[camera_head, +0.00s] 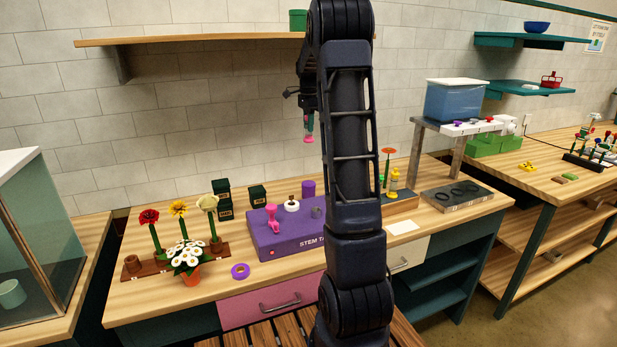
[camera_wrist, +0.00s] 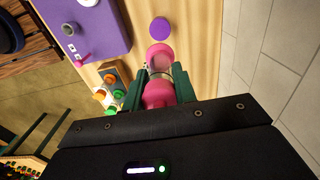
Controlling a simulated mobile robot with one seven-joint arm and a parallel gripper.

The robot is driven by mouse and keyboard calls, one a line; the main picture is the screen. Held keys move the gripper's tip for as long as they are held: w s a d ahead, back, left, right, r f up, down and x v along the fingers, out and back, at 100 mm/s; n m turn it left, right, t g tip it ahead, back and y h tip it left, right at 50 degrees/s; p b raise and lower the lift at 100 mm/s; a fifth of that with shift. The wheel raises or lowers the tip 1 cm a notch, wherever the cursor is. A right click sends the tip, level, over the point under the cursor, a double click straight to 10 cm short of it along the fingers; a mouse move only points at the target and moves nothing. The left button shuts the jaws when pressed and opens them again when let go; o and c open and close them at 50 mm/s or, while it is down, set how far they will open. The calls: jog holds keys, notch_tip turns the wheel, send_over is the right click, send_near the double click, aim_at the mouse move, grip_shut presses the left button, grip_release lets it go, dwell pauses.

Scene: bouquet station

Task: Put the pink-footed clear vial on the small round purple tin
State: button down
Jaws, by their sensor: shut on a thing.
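My gripper (camera_wrist: 160,80) is shut on the clear vial (camera_wrist: 159,62), whose pink ends show above and below the green fingers in the wrist view. In the head view the vial hangs upright, its pink foot (camera_head: 309,139) lowest, high above the bench. The small round purple tin (camera_head: 308,188) stands on the bench behind the purple box. In the wrist view the tin (camera_wrist: 161,29) shows as a purple disc on the wood, just beyond the vial's foot and apart from it. My arm hides part of the bench in the head view.
The purple box (camera_head: 290,236) holds a pink item (camera_head: 273,217) and a white round piece (camera_head: 292,205). Dark green boxes (camera_head: 257,196) stand left of the tin. A flower rack (camera_head: 215,254) is at left. An orange flower (camera_head: 388,152) stands right of my arm. A wooden shelf (camera_head: 190,38) is above.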

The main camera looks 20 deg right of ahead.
notch_tip(320, 180, down, 18)
jog(key=shift+f, duration=0.25)
dwell(0.4)
jog(key=shift+f, duration=0.1)
jog(key=c, duration=1.1)
grip_release()
